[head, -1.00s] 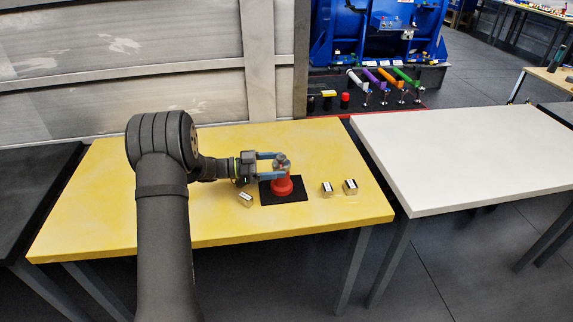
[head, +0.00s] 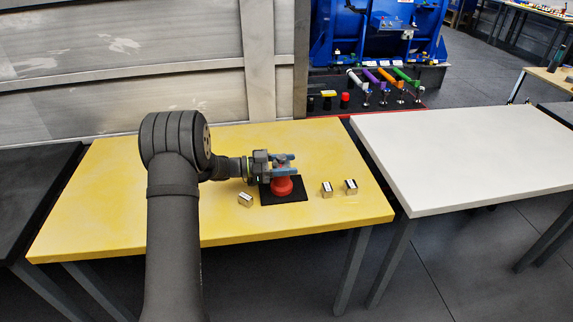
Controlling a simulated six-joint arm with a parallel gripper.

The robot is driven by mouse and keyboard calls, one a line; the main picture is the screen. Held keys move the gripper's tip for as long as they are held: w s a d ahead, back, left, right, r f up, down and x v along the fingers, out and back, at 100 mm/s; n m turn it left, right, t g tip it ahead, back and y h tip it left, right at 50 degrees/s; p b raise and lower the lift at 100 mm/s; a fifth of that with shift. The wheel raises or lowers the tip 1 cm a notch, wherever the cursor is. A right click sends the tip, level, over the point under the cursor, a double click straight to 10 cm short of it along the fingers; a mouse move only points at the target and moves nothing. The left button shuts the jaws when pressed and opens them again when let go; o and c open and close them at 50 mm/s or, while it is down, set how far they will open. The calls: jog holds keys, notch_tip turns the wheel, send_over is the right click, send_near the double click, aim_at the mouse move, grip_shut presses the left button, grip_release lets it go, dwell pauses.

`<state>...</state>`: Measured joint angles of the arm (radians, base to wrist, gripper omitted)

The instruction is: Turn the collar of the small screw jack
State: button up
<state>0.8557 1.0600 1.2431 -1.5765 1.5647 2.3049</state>
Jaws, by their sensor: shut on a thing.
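The small screw jack (head: 282,187) has a red body and stands upright on a black mat (head: 294,198) on the yellow table. My gripper (head: 283,164) reaches in from the left at the height of the jack's top. Its blue-grey fingers are shut on the grey collar at the top of the jack. The fingers hide most of the collar.
One small metal block (head: 245,199) lies left of the mat, close below my gripper. Two more blocks, one here (head: 327,189) and one beside it (head: 351,187), lie to the right. The yellow table (head: 110,215) is otherwise clear. A white table (head: 470,160) stands to the right.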

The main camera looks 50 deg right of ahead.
jog(key=shift+s+a+m+g+y, duration=0.1)
jog(key=shift+a+m+g+y, duration=0.05)
jog(key=shift+m+g+y, duration=1.3)
jog(key=shift+t+y, duration=0.25)
jog(key=shift+y, duration=0.1)
jog(key=o, duration=1)
jog(key=v, duration=1.7)
